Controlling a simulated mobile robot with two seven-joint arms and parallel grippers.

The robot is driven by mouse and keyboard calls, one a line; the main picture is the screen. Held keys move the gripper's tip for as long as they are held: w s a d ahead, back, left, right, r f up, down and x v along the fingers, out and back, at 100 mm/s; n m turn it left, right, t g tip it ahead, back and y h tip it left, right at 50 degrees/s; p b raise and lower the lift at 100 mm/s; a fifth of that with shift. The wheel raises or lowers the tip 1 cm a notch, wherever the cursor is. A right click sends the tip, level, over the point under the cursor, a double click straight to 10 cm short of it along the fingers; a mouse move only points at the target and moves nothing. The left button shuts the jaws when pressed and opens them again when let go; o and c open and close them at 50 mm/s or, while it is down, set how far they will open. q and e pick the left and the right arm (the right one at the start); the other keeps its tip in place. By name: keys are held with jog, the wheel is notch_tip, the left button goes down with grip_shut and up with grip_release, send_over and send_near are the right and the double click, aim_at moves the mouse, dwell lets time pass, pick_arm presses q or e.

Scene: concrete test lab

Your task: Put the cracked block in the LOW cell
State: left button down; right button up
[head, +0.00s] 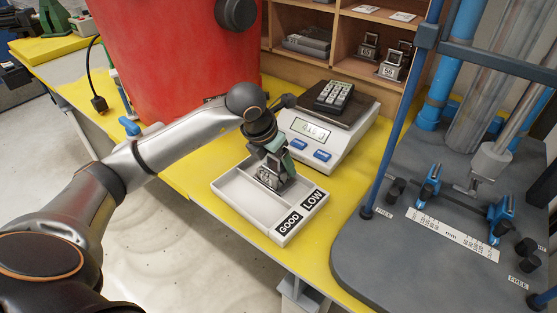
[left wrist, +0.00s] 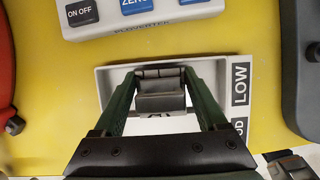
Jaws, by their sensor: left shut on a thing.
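The white tray (head: 238,194) lies on the yellow bench top with two cells, labelled GOOD (head: 290,223) and LOW (head: 313,199). My left gripper (head: 274,168) is shut on a grey metal block (head: 268,180) in the LOW cell's row, nearer the scale. In the left wrist view, the block (left wrist: 160,101) sits between my green fingers (left wrist: 160,92), level with the LOW label (left wrist: 240,83). I cannot tell whether it touches the tray floor. No crack is clear on it. The GOOD cell looks empty. My right gripper is not in view.
A white scale (head: 318,135) with a dark keypad-like item (head: 334,96) on its pan stands just behind the tray. A red drum (head: 170,50) is at the back left. A wooden shelf holds numbered blocks (head: 395,66). A grey test machine base (head: 400,260) stands to the right.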

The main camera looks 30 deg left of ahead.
pick_arm(q)
jog(key=shift+f, duration=0.15)
dwell(0.8)
jog(key=shift+c, duration=0.7)
grip_release()
jog(key=shift+o, duration=0.7)
jog(key=shift+f, duration=0.15)
jog(key=shift+r+p, duration=1.6)
jog(key=shift+r, duration=1.05)
jog(key=shift+f, duration=0.1)
